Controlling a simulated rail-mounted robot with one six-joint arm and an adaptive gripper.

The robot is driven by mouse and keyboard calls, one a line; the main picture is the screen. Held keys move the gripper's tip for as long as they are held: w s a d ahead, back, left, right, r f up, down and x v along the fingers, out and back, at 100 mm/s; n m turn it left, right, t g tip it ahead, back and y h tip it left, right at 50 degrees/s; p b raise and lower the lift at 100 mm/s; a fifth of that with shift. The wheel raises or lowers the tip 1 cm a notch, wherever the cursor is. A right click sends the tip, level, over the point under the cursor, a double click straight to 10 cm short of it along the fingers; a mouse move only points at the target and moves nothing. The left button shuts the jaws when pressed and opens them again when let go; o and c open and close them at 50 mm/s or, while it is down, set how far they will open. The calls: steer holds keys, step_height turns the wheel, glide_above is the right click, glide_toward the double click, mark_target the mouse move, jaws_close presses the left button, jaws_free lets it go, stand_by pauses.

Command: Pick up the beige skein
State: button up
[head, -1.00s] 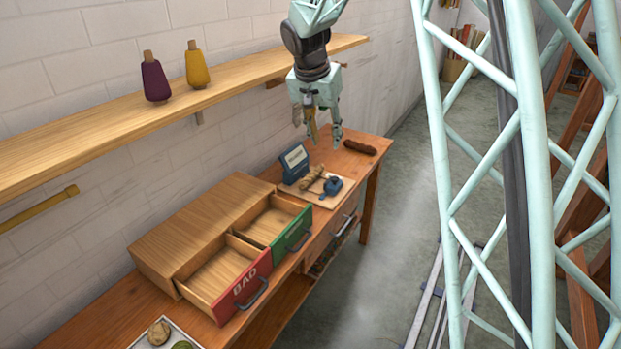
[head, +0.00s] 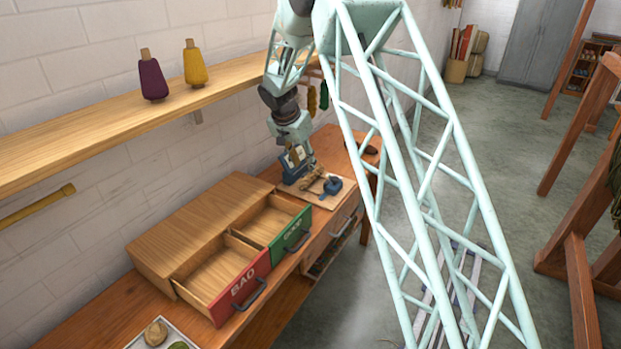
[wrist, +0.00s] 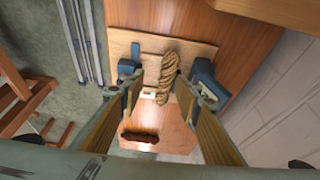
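A twisted beige skein (wrist: 170,68) lies across a light wooden board (wrist: 120,45) on the workbench, between two blue devices. It also shows in the head view (head: 313,179), partly hidden. My gripper (wrist: 168,92) is open above the board, with one finger on each side of the skein's near end in the wrist view. I cannot tell whether the fingers touch it. In the head view my gripper (head: 298,158) is over the bench's far end, its fingertips hard to make out.
Blue devices (wrist: 202,75) (head: 333,185) stand close on both sides of the skein. A dark brown skein (wrist: 140,136) lies beyond the board. Open drawers marked BAD (head: 243,288) and green (head: 291,236) are nearer. A tray (head: 140,343) holds a tan and a green skein.

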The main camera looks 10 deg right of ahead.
glide_above(304, 179)
steer(key=s+a, duration=0.2)
steer(key=shift+a+f, duration=0.1)
steer(key=shift+f, duration=2.25)
steer(key=shift+x, duration=1.15)
steer(key=shift+f, duration=0.15)
steer(key=shift+d+b+x, duration=0.25)
steer(key=shift+b+x, duration=0.15)
steer(key=shift+x, duration=2)
steer(key=shift+c, duration=0.9)
steer(key=c, duration=0.5)
